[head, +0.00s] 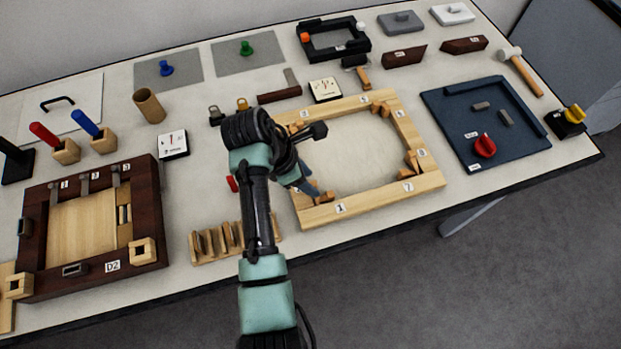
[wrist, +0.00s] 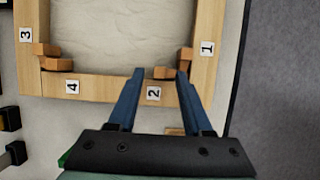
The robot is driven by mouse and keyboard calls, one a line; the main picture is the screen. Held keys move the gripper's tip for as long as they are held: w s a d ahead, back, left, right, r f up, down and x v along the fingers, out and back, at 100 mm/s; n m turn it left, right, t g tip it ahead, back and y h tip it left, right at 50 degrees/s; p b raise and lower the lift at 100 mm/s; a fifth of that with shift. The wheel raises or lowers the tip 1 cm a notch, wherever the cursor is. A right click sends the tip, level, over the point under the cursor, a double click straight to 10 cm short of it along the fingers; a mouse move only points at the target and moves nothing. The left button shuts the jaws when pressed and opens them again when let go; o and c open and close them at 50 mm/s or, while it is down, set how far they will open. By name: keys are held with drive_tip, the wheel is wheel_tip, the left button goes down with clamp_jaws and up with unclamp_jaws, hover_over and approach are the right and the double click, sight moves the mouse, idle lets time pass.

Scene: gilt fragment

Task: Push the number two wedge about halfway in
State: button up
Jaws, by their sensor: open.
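The pale wooden frame (head: 437,181) lies on the table with small wedges at its inner corners; it also shows in the wrist view (wrist: 105,87). In the wrist view, the number 2 label (wrist: 153,93) is on the near rail. The small tan wedge (wrist: 164,73) beside it lies along that rail's inner edge, close to a second wedge (wrist: 187,54) by label 1. My gripper (wrist: 159,73) is open, its blue fingers reaching over the rail on either side of the number 2 wedge. Contact cannot be told. My gripper also shows in the head view (head: 307,187), partly hidden by my arm.
More wedges (wrist: 54,58) sit at the corner by labels 3 and 4. A wooden rack (head: 205,244) stands left of the frame, and a blue tray (head: 515,145) lies to its right. The canvas-like middle of the frame (head: 350,150) is clear.

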drive_tip(key=shift+x, duration=0.85)
drive_tip(key=shift+r, duration=0.1)
clamp_jaws()
idle(0.7)
